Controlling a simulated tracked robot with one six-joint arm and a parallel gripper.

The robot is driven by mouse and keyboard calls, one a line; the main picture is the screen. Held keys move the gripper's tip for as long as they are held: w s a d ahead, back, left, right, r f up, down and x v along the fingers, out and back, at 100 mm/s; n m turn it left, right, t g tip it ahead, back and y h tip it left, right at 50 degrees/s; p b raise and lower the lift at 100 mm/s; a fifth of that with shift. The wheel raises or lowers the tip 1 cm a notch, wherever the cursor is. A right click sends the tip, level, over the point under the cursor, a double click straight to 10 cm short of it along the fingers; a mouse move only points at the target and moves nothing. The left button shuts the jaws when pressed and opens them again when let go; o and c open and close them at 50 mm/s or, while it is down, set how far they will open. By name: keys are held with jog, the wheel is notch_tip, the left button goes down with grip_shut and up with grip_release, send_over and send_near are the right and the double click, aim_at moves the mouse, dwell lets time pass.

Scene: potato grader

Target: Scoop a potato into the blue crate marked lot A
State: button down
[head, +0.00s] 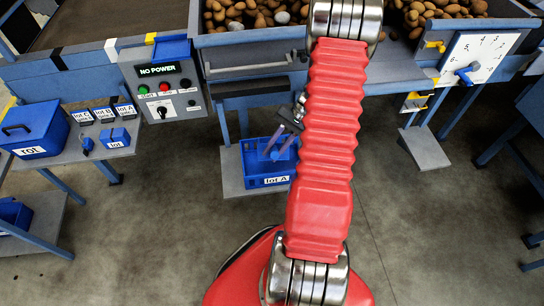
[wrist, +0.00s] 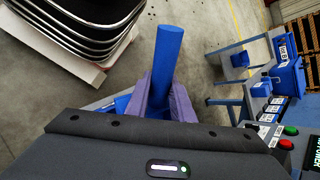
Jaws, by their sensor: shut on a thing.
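The blue crate marked lot A (head: 249,178) stands low under the machine, left of my red arm. My gripper (head: 280,142) hangs over this crate in the head view. In the wrist view my gripper (wrist: 166,92) is shut on a blue rod (wrist: 167,55), which looks like a handle. In the head view only a small blue part of it shows against the crate, and I cannot tell its far end. Potatoes (head: 257,14) lie in the bed at the top, partly behind my arm, with several more (head: 445,10) to the right. I cannot tell whether the crate holds any potato.
A control box (head: 163,90) reading NO POWER stands at left. A side table (head: 90,150) carries a blue rot box (head: 35,130) and label tags. A white dial (head: 478,55) with a blue pointer is at right. The floor in front is clear.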

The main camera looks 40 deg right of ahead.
aim_at(277, 150)
jog(key=shift+w+d+r+g+y, duration=0.5)
jog(key=shift+w+d+r+y, duration=0.05)
jog(key=shift+r+y, duration=0.05)
dwell(0.6)
jog(key=shift+r, duration=3.05)
jog(key=shift+s, duration=0.1)
jog(key=shift+s+a+f+n+t+h, duration=0.15)
jog(key=shift+s+a+f+t+h, duration=0.25)
jog(key=shift+s+a+f, duration=0.25)
jog(key=shift+s+a+f+n+t+h, duration=0.1)
jog(key=shift+s+a+f+t+h, duration=0.3)
jog(key=shift+f, duration=0.3)
jog(key=shift+s+a+f+n+t+h, duration=0.15)
jog(key=shift+s+a+f+t+h, duration=0.15)
jog(key=shift+s+a+f+h, duration=0.3)
jog(key=shift+d+f, duration=0.1)
jog(key=shift+f, duration=0.15)
